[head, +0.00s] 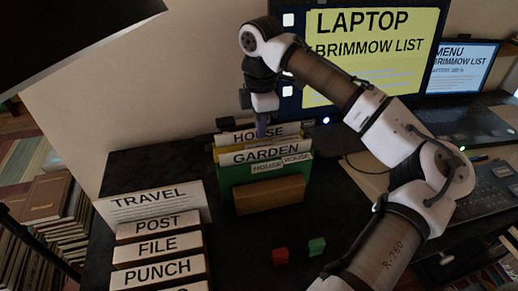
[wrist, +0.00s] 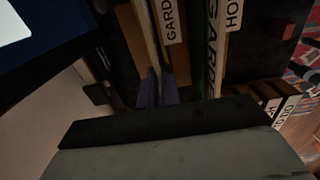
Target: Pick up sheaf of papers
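A rack with a wooden front (head: 270,194) holds upright sheets and folders. A white sheet labelled HOUSE (head: 236,138) stands at the back, a white sheet labelled GARDEN (head: 240,158) in front of it, and a green folder (head: 240,176) at the front. I cannot tell which is the sheaf of papers. My gripper (head: 262,127) points down at the rack, its fingers overlapping the HOUSE label.
A white TRAVEL sheet (head: 152,202) and blocks labelled POST (head: 158,227), FILE (head: 158,249) and PUNCH (head: 158,272) stand left. A red cube (head: 280,256) and green cube (head: 316,246) lie in front. A monitor (head: 375,60) stands behind my arm.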

